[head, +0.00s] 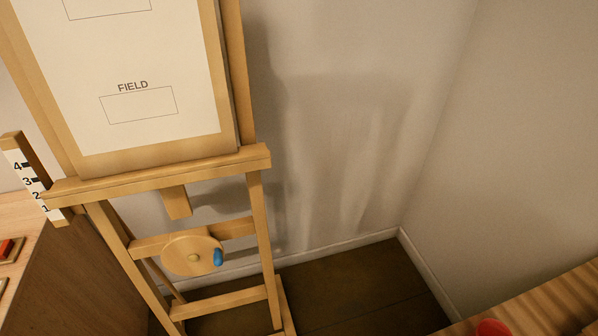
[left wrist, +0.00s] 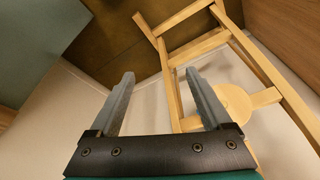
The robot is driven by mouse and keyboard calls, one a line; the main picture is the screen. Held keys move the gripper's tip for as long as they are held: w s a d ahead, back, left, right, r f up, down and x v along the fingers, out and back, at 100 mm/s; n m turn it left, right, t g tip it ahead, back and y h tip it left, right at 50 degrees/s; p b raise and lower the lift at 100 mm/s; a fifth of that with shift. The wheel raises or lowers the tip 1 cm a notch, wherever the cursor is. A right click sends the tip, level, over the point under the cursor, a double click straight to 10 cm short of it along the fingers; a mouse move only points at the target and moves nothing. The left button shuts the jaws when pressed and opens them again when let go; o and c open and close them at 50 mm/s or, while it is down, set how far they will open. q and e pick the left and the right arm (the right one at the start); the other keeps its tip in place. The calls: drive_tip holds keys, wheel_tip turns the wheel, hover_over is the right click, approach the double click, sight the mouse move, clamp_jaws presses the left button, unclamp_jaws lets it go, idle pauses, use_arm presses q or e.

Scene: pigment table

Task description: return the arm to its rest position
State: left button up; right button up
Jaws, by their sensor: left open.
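My left gripper (left wrist: 158,95) shows in the left wrist view with its two grey fingers spread apart and nothing between them. The wooden easel (left wrist: 207,45) stands beyond it, partly behind the right finger. No arm or gripper of mine shows in the head view, and my right gripper is in neither view.
In the head view the easel (head: 262,220) holds a board with a white sheet (head: 140,60) marked FIELD. A round wooden disc with a blue knob (head: 218,257) sits below. Wooden surfaces lie at left (head: 12,225) and lower right (head: 540,305), with a red object (head: 492,327). Bare floor (head: 360,285) lies between.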

use_arm(q)
wheel_tip(320, 180, down, 15)
drive_tip(key=s+b, duration=0.1)
drive_tip(key=b, duration=0.2)
drive_tip(key=s+a+f+g+b, duration=0.1)
drive_tip(key=s+f+b, duration=0.2)
drive_tip(key=s+f, duration=0.5)
drive_tip(key=s+a+f+g+b, duration=0.1)
drive_tip(key=s+f+b, duration=0.3)
drive_tip(key=s+f, duration=0.5)
wheel_tip(320, 180, down, 9)
drive_tip(key=shift+s+a+r, duration=0.15)
drive_tip(key=shift+s+a, duration=0.05)
drive_tip(key=shift+a, duration=0.2)
